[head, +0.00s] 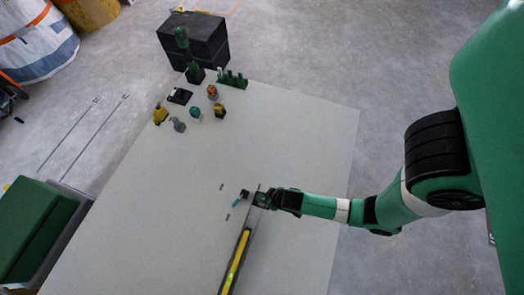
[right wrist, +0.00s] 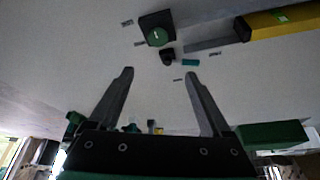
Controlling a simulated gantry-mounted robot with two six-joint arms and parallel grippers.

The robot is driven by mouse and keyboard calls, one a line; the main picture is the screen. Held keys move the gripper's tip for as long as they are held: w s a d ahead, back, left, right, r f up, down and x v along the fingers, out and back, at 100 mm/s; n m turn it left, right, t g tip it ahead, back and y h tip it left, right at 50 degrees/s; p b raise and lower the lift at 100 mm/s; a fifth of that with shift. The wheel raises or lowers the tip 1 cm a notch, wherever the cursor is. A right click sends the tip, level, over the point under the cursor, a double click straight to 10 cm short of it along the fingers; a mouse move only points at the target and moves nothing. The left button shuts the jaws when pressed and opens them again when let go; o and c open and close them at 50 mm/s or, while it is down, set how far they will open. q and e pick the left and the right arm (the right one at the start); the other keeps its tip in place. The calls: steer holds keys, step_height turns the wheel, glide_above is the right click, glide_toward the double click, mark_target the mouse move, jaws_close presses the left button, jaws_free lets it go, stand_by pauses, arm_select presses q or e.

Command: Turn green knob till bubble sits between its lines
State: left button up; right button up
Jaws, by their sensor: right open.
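The green knob (right wrist: 158,36) sits on a black block on the pale panel (right wrist: 100,45) in the right wrist view. In the head view the knob cannot be made out, close by my right gripper (head: 262,198). My right gripper (right wrist: 158,72) is open, with nothing between its fingers; the knob shows beyond the fingertips, apart from them. A long yellow and black spirit level (head: 237,262) lies on the panel, and its end also shows in the right wrist view (right wrist: 285,20). Its bubble and lines are too small to read. My left gripper is out of view.
A small black piece (right wrist: 168,56) and a teal piece (right wrist: 190,62) lie beside the knob. Several small items, including a yellow one (head: 160,115), stand at the panel's far end. A black box (head: 195,38) stands beyond it. The panel's middle is clear.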

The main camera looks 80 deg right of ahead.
mark_target(261, 198)
steer(key=b+x, duration=0.3)
steer(key=x, duration=0.1)
steer(key=s+b+x, duration=0.1)
steer(key=b+x, duration=0.2)
steer(key=x, duration=0.2)
steer(key=s+b+x, duration=0.1)
steer(key=b+x, duration=0.2)
steer(key=x, duration=0.2)
steer(key=shift+a+f, duration=0.1)
steer(key=shift+f, duration=0.3)
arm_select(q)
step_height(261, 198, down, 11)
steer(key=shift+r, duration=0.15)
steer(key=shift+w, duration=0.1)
arm_select(e)
steer(key=shift+r, duration=0.1)
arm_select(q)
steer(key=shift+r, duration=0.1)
arm_select(e)
jaws_close()
